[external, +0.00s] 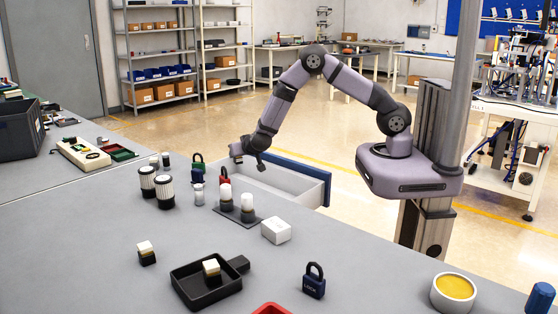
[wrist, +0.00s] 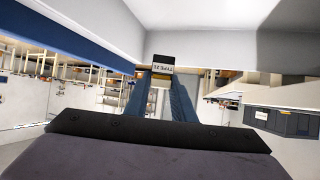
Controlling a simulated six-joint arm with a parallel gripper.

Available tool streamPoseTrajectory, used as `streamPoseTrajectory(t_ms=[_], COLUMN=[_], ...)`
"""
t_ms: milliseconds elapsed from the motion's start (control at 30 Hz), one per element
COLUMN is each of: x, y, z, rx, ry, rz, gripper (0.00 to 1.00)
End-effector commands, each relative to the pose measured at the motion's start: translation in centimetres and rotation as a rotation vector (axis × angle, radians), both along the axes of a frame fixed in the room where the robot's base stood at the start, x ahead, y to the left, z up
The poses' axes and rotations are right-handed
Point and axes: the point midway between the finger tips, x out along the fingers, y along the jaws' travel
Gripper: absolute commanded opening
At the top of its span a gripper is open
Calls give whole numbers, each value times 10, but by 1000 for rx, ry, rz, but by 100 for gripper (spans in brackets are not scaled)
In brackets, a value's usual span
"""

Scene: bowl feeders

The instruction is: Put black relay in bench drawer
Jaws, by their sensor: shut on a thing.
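In the wrist view a small dark block with a white printed label, which I take to be the black relay (wrist: 162,66), sits between the far ends of my gripper's fingers. My gripper (wrist: 161,86) is shut on it. In the external view my gripper (external: 260,163) hangs over the left end of the open bench drawer (external: 326,190), which has pale inner walls and a blue front. The relay cannot be made out clearly there. In the wrist view pale drawer walls (wrist: 205,48) and a blue panel (wrist: 75,43) are close around the relay; whether it touches them I cannot tell.
A black pan (external: 190,291), a blue padlock (external: 313,281) and a yellow-filled bowl (external: 436,294) are nearer the camera.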

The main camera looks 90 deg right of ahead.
Motion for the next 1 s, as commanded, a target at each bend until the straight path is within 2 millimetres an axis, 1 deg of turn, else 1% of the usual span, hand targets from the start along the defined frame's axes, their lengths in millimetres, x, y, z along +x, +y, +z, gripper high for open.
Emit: streamPoseTrajectory(t_ms=[100,267,367,500,633,733,933,1000], x=[-8,-9,-9,-9,-9,-8,-8,-8], y=[-4,-4,-4,-4,-4,-4,-4,-4], z=[-3,-7,-18,-39,-55,-61,-64,-70], rx=[0,1,1,1,2,0,0,1], ry=[0,0,3,2,1,0,-1,1], rz=[-24,-29,-27,-26,-26,-25,-26,-26], gripper=[0,0,0,0,0,0,0,0])
